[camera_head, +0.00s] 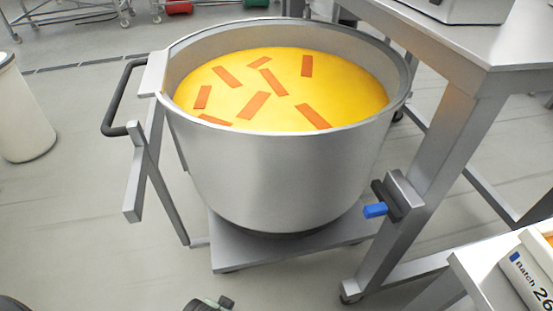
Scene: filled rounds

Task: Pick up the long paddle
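I cannot make out a long paddle for certain in the head view. A large steel kettle (270,175) stands in the middle, filled with a yellow mass (330,85) with several orange strips on top. No paddle shows in it. A short blue-ended piece (375,210) sits in a dark holder on the table leg at the right. A small part of what looks like my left gripper (209,304) shows at the bottom edge, well below the kettle and apart from it. Its fingers are cut off or too small to read. My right gripper is not in view.
The kettle stands on a low wheeled base (232,250), with a black handle (112,110) and steel bars on its left. A steel table (500,35) is close on the right. A white box marked "Batch" (530,275) is lower right. The left floor is clear beside a white bin (22,115).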

